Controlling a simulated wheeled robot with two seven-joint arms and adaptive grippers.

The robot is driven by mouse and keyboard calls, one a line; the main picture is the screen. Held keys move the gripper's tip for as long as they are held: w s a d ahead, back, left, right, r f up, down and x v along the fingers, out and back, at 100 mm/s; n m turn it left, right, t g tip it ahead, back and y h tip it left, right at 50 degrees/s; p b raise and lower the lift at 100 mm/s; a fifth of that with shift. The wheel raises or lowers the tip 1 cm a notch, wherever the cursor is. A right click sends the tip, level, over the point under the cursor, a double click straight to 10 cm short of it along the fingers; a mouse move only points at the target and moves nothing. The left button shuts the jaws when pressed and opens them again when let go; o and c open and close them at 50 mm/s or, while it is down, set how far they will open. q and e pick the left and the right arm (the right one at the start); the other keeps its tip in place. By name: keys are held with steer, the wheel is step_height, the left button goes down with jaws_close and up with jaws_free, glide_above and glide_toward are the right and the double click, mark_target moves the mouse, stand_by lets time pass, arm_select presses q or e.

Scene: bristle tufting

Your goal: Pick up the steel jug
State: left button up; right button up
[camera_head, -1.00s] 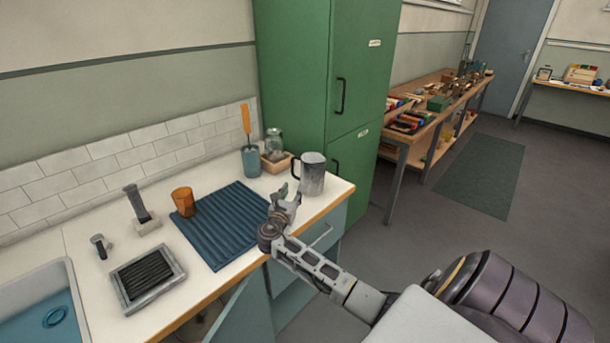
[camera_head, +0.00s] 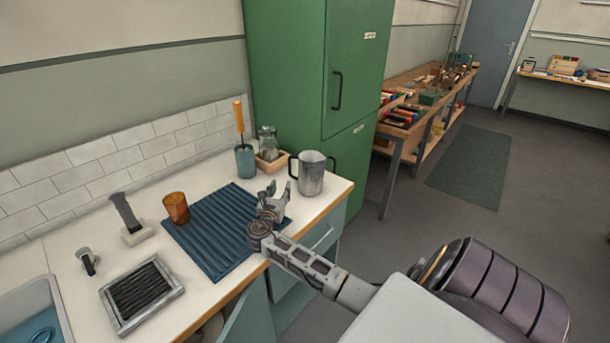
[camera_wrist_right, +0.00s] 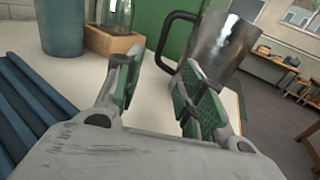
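The steel jug (camera_head: 312,174) stands upright on the counter near its right end, with its dark handle on the left side. In the right wrist view the jug (camera_wrist_right: 221,50) is ahead and to the right, its handle pointing left between and beyond my fingertips. My right gripper (camera_head: 272,194) is open and empty over the front right corner of the blue mat, just left of and in front of the jug. The right wrist view shows its two green-padded fingers (camera_wrist_right: 158,88) apart, with white counter between them. My left gripper is not in view.
A wooden box with a glass jar (camera_head: 270,160) and a teal cup with an orange-handled tool (camera_head: 245,161) stand behind. The ribbed blue mat (camera_head: 215,235) and an amber cup (camera_head: 176,208) lie left. A green cabinet (camera_head: 285,70) rises behind the counter.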

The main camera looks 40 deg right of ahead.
stand_by(0.4)
glide_toward(289, 170)
steer(key=x, duration=0.4)
steer(key=shift+d+b, duration=0.1)
steer(key=shift+b, duration=0.3)
steer(key=shift+w+d, duration=0.35)
steer(key=shift+d, duration=0.1)
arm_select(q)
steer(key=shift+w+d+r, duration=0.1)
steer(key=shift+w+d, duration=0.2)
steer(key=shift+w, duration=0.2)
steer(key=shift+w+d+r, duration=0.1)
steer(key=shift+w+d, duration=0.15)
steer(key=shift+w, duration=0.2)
arm_select(e)
steer(key=shift+d, duration=0.1)
